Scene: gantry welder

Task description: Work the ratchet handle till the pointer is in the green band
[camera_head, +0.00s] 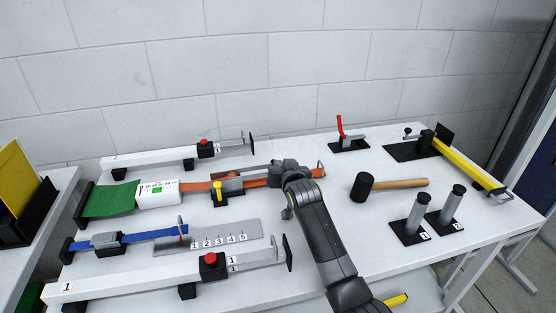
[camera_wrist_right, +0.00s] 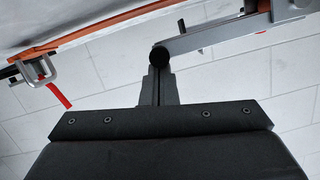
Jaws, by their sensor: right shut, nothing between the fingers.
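An orange strap (camera_head: 254,182) runs along the table to a grey ratchet (camera_head: 284,166) at its right part. In the right wrist view the grey ratchet handle (camera_wrist_right: 205,38) slants down from the ratchet body to a round black end. My right gripper (camera_head: 290,176) is at the ratchet; in the wrist view its shut, empty fingers (camera_wrist_right: 160,82) are at the handle's black end. I cannot tell whether they touch. A white gauge box (camera_head: 157,192) with a green patch sits between the green strap (camera_head: 112,199) and the orange strap. Its pointer is too small to read. My left gripper is not in view.
White beams with red buttons lie behind (camera_head: 172,157) and in front (camera_head: 170,277). A blue strap (camera_head: 150,236) lies front left.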

